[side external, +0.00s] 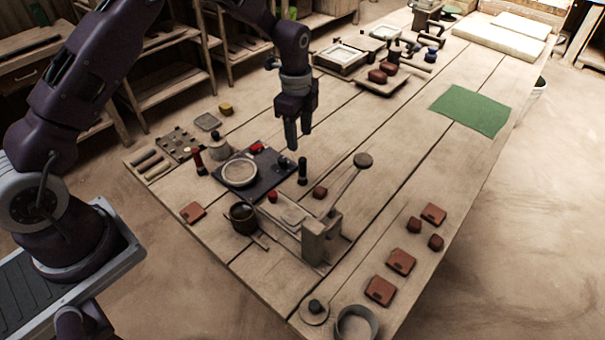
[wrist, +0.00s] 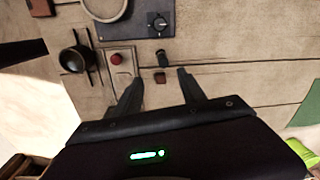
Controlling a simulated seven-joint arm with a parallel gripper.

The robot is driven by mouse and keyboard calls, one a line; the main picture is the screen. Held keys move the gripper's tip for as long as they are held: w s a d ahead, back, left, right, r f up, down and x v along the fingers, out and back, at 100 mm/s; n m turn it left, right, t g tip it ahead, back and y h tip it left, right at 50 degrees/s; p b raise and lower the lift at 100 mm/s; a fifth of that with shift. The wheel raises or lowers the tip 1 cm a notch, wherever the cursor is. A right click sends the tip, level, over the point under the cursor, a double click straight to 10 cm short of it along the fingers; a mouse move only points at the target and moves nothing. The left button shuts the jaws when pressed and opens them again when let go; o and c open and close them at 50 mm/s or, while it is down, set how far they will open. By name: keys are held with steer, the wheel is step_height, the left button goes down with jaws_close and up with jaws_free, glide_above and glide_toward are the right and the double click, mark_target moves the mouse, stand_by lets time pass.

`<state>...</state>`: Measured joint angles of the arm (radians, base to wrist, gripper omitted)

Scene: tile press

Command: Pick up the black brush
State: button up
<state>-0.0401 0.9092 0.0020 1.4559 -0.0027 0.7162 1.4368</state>
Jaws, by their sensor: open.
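What looks like the black brush (side external: 302,172) stands upright on the table, beside the dark plate, in the side external view. In the wrist view it is a small black piece (wrist: 162,59) just beyond the gap between my fingertips. My gripper (side external: 298,138) points down above the table near the brush, apart from it. My gripper (wrist: 160,77) is open, with nothing visible held between its fingers.
The dark plate (side external: 262,188) carries a round pale disc (side external: 239,173). A lever press (side external: 320,240) stands close to the brush, with a small brown lump (side external: 320,192) between. A dark pot (side external: 242,215) stands nearby. The table beyond the brush toward the green mat (side external: 470,110) is clear.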

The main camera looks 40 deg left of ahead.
mark_target(303, 178)
steer(key=f, duration=0.5)
steer(key=w+f+m, duration=0.1)
steer(key=f, duration=0.4)
steer(key=f+m, duration=0.1)
steer(key=f, duration=0.4)
steer(key=shift+w+f+g, duration=0.15)
steer(key=shift+w+g, duration=0.05)
steer(key=shift+g, duration=0.2)
jaws_close()
